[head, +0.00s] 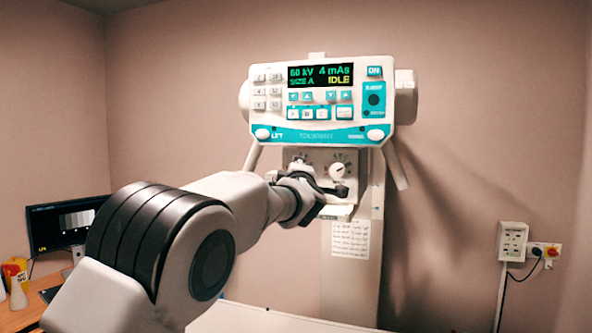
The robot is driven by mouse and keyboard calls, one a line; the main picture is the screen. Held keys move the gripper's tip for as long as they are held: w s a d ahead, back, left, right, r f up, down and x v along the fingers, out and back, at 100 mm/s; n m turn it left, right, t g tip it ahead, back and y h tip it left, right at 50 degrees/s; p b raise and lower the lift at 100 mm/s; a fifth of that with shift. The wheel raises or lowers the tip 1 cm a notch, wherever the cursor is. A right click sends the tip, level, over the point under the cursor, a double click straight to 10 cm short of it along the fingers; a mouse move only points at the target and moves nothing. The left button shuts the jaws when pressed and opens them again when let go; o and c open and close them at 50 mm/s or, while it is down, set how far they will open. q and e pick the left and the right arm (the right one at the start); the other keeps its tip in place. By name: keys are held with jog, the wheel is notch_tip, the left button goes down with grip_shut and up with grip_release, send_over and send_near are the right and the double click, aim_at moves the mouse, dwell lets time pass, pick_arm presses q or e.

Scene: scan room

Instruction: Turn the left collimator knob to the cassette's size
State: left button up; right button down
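The collimator panel (344,157) is below the console. Its right knob (337,171) is a white dial with marks around it. My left gripper (325,188) is in front of the panel's lower left part, with dark fingers pointing towards the panel and right. I cannot tell whether it touches the left knob or whether it is open. No cassette can be made out. My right gripper is not in view.
The console (320,104) reads 60 kV, 4 mAs, SIZE A, IDLE. A printed sheet (351,239) hangs on the column (376,215) below. A monitor (62,222) stands on a desk at left. A socket box (512,241) is on the right wall.

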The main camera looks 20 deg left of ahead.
pick_arm(q)
jog(key=o, duration=1.1)
jog(key=shift+w, duration=0.1)
jog(key=shift+o, duration=0.2)
